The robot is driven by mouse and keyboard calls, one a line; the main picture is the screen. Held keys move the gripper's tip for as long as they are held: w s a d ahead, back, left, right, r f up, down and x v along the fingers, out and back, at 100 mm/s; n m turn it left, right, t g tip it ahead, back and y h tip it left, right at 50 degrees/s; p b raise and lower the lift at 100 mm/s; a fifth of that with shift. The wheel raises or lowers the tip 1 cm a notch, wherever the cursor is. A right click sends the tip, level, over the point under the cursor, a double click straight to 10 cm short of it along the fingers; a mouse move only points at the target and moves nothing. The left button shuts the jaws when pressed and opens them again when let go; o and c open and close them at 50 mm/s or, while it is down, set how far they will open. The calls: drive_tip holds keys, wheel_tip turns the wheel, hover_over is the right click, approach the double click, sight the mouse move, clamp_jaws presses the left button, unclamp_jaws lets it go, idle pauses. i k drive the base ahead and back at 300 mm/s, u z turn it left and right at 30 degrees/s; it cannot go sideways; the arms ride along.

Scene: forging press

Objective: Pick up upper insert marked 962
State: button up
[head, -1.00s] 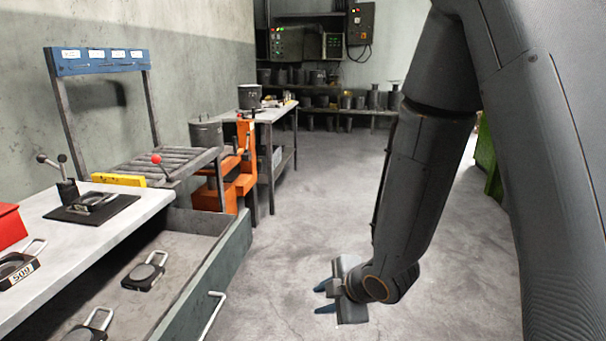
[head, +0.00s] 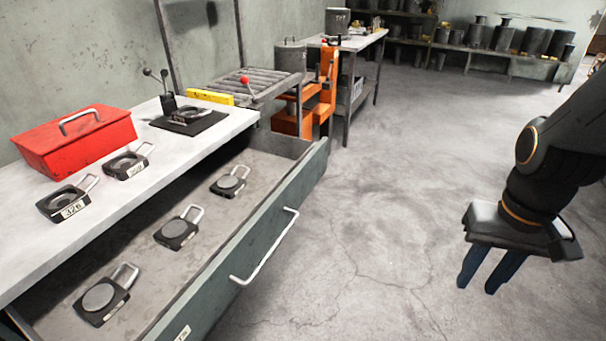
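Several dark inserts with round centres and wire handles are in view; I cannot read 962 on any. On the bench top are an insert marked 326 (head: 64,204) and one whose tag seems to read 509 (head: 126,165). Three more lie in the open drawer: a near one (head: 102,299), a middle one (head: 177,231) and a far one (head: 230,182). No number is legible on these. My gripper (head: 477,287) hangs over the floor at right, fingers down, apart and empty, well clear of the drawer.
The drawer front (head: 250,232) with its bar handle (head: 268,248) juts out over the floor. A red toolbox (head: 75,140) stands on the bench (head: 190,150). An orange lift (head: 318,105) and a roller table (head: 258,82) stand beyond. The middle floor is clear.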

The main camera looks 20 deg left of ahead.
sight(178, 231)
drive_tip(key=z, duration=0.1)
drive_tip(key=k, duration=0.6)
drive_tip(key=u, duration=1.3)
drive_tip(key=i, duration=0.5)
drive_tip(key=z, duration=1.25)
drive_tip(key=i, duration=1.25)
drive_tip(key=u, duration=2.75)
